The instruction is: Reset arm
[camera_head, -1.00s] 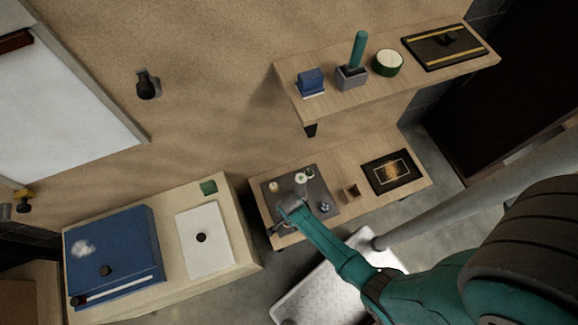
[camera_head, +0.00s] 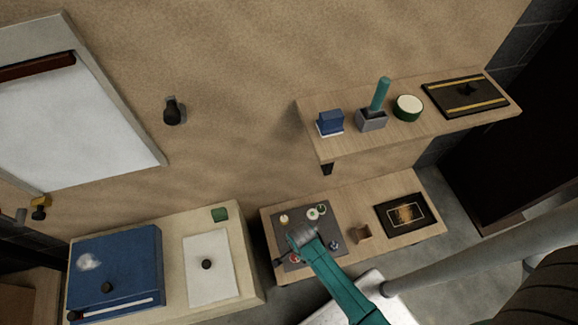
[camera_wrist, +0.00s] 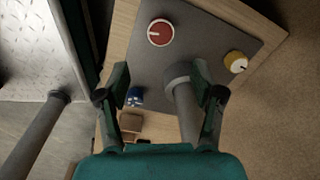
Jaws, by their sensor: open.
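My gripper (camera_wrist: 160,108) is open in the wrist view, its two dark fingers apart above a dark grey mat (camera_head: 292,232). A grey cylinder shows between the fingers, close to the right one; I cannot tell whether it touches. In the head view my teal arm reaches over the mat on the lower wooden shelf (camera_head: 404,240). On the mat are a red round piece (camera_wrist: 160,32), a yellow piece (camera_wrist: 236,62) and a blue piece (camera_wrist: 135,97). A white and green round piece (camera_head: 314,213) also lies there. My arm hides part of the mat.
A small wooden box (camera_head: 363,234) and a black framed panel (camera_head: 402,214) sit right of the mat. The upper shelf (camera_head: 345,142) holds several objects. A cabinet top at left bears a blue case (camera_head: 120,262) and a white panel (camera_head: 208,277).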

